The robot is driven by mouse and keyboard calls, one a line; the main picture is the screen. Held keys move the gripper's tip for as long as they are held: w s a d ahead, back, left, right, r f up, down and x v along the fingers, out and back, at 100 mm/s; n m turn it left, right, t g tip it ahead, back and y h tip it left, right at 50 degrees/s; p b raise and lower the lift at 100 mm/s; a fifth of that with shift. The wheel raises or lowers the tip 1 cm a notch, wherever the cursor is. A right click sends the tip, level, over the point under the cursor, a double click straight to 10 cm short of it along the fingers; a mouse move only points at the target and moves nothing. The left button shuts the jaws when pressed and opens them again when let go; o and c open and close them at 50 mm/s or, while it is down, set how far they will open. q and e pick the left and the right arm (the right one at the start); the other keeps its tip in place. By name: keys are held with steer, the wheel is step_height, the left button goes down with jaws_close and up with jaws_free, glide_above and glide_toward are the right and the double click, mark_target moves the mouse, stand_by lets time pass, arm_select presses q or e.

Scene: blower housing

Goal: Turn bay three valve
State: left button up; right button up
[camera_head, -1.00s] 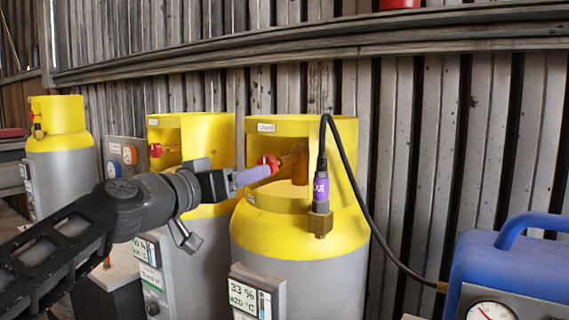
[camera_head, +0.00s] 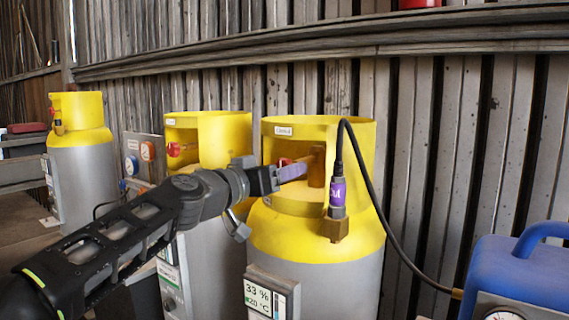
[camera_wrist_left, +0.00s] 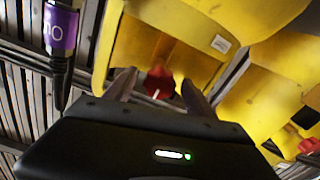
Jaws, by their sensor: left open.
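The nearest cylinder (camera_head: 330,245) has a yellow top with a collar opening at the front. Its red valve handle (camera_head: 285,161) sits inside that opening, mostly hidden behind my fingers in the head view. My left gripper (camera_head: 303,168) reaches into the opening at the handle's height. In the left wrist view, the red handle (camera_wrist_left: 160,82) shows between the two spread fingertips of my left gripper (camera_wrist_left: 158,88). The fingers look apart from it, one on each side. I cannot tell the exact depth. My right gripper is not in view.
A purple-labelled connector (camera_head: 337,195) with a black cable stands close right of the opening; it also shows in the wrist view (camera_wrist_left: 60,35). More yellow-topped cylinders (camera_head: 210,135) (camera_head: 78,112) stand to the left. A blue case (camera_head: 520,268) is at lower right.

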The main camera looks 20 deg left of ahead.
arm_select(q)
steer(key=shift+w+d, duration=0.25)
steer(key=shift+w, duration=0.4)
steer(key=c, duration=1.4)
